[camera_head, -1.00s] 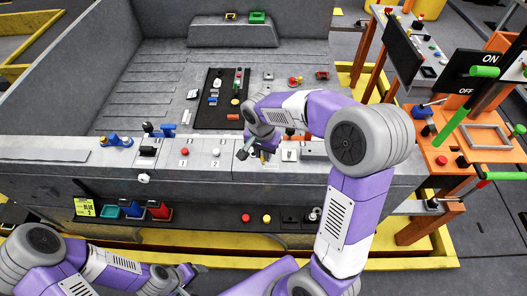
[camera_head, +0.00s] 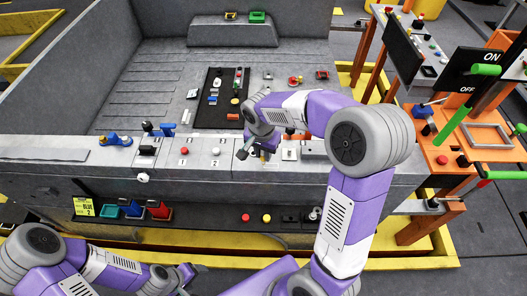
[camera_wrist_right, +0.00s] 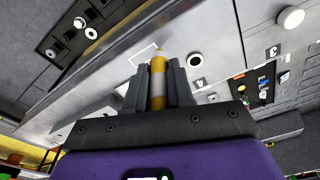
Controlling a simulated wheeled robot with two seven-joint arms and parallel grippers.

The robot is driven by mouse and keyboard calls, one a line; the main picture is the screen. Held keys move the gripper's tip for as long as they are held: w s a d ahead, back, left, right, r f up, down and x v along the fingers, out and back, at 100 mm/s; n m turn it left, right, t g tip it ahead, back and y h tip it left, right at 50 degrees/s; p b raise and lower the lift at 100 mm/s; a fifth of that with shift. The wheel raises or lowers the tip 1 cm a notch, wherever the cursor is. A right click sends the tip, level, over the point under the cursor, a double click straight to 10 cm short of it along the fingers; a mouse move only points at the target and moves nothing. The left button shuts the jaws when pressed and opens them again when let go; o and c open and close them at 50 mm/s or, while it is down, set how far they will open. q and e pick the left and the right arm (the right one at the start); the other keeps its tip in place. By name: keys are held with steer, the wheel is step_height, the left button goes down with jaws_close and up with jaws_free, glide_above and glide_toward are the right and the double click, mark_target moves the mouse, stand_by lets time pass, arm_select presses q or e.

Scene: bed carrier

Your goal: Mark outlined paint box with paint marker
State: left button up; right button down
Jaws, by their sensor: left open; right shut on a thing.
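My right gripper (camera_head: 258,155) is over the grey ledge of the bed, right of the panel with buttons 1 and 2. In the head view the marker is mostly hidden by the gripper. My left gripper (camera_head: 188,275) is open and empty at the lower left, in front of the bed.
Red and blue bins (camera_head: 158,210) and several buttons sit on the lower front shelf (camera_head: 225,216). A black panel (camera_head: 222,97) with switches lies on the bed behind the ledge. An orange control table (camera_head: 450,140) with green levers stands at the right.

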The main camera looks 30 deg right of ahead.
steer(key=shift+f+b, duration=0.45)
steer(key=shift+f, duration=0.1)
stand_by(0.6)
steer(key=shift+s+d, duration=0.1)
stand_by(0.3)
steer(key=shift+s+d, duration=0.4)
steer(key=shift+d, duration=0.2)
steer(key=shift+d, duration=0.15)
steer(key=shift+s+d, duration=0.4)
steer(key=shift+d, duration=0.2)
steer(key=shift+d, duration=0.1)
steer(key=shift+s+d, duration=0.45)
steer(key=shift+d, duration=0.15)
steer(key=shift+w+a, duration=0.1)
steer(key=shift+a, duration=0.05)
steer(key=shift+w+a, duration=0.4)
steer(key=shift+a, duration=0.2)
